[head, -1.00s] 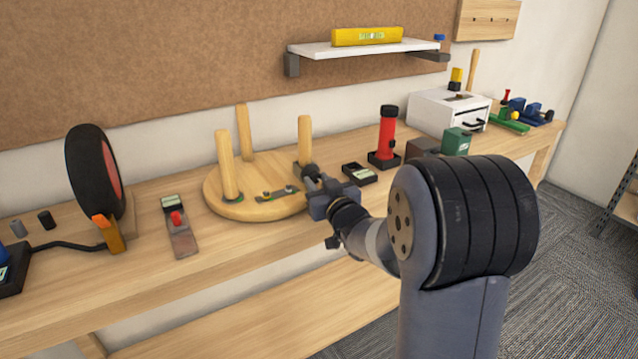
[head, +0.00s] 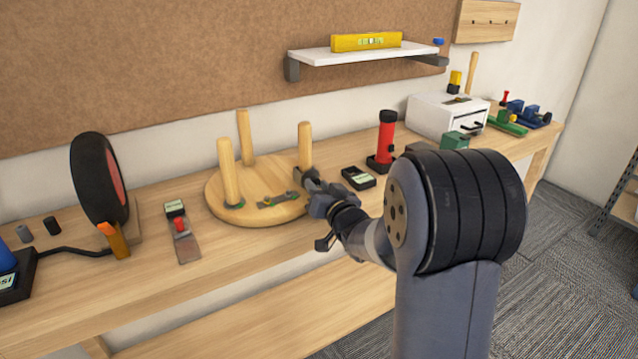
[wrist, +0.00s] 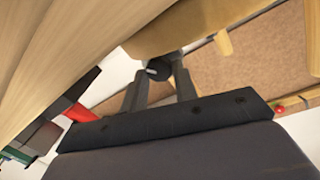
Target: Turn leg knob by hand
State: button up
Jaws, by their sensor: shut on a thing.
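A round wooden stool (head: 255,212) lies upside down on the bench in the head view, its legs pointing up. The front right leg (head: 305,144) stands by my gripper (head: 308,178). In the wrist view a small dark round knob with a light mark (wrist: 158,69) sits between the two fingertips, and my gripper (wrist: 158,78) is shut on it. The knob is hidden behind the fingers in the head view. A flat wrench-like metal piece (head: 278,199) lies on the stool's underside.
A small black box (head: 358,178), a red flashlight (head: 386,138) and a white drawer box (head: 445,115) stand to the right. The bench front (head: 235,255) is clear.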

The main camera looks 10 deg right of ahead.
jog(key=shift+m+p, duration=0.6)
jog(key=shift+m, duration=0.3)
jog(key=o, duration=1)
jog(key=shift+c, duration=0.2)
jog(key=v, duration=1)
jog(key=shift+s+d, duration=0.15)
jog(key=shift+s, duration=0.2)
jog(key=shift+w, duration=0.1)
jog(key=x, duration=1)
jog(key=shift+w, duration=0.3)
